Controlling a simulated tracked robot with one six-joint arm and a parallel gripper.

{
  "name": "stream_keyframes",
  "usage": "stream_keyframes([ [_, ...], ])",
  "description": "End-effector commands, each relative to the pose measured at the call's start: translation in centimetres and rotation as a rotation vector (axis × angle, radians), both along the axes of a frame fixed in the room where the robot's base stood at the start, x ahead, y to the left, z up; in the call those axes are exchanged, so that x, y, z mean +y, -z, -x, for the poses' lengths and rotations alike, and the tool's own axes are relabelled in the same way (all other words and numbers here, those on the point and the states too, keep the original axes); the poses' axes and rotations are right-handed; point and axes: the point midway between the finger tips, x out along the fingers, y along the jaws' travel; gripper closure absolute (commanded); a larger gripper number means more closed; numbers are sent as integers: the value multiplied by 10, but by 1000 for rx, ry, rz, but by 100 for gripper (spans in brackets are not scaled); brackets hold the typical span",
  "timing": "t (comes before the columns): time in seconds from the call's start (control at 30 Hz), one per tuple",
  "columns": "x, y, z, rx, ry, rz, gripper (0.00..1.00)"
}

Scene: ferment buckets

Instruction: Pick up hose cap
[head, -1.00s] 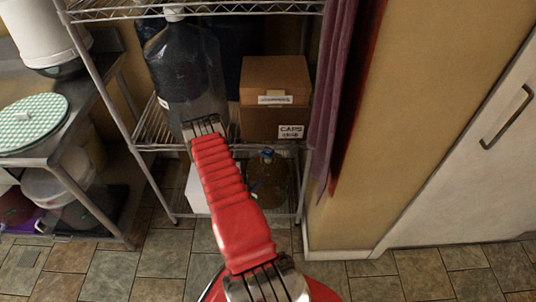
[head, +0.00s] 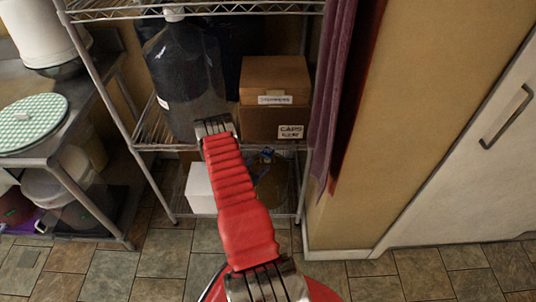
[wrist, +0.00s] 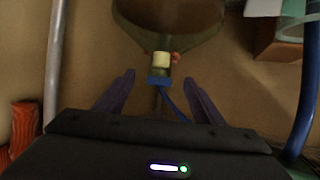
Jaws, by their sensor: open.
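In the wrist view, a small cream cap-like piece (wrist: 161,60) sits at the neck of a greenish jug (wrist: 190,45). A blue piece (wrist: 158,80) lies just beyond it towards me, with a blue strip trailing down right. I cannot tell which of these is the hose cap. My gripper (wrist: 157,82) is open; its two dark fingers stand apart on either side of the blue piece, and nothing is seen gripped. In the head view, the amber jug (head: 272,185) stands low on the rack, with blue near its top. My red arm hides the gripper there.
The wire rack (head: 105,95) has a post close on the wrist view's left (wrist: 55,60). A large dark jug (head: 185,85), a box marked CAPS (head: 262,122) and a white box (head: 200,188) crowd the shelves. A purple curtain (head: 328,100) hangs right.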

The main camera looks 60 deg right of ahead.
Motion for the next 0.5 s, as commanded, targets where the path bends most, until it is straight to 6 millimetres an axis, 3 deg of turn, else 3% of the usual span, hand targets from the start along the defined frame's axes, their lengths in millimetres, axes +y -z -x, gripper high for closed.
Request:
stream_keyframes([
  [0.2, -28, 0, 2, 0, 0, 0, 38],
  [0.5, -32, 0, 2, 2, -1, 0, 38],
])
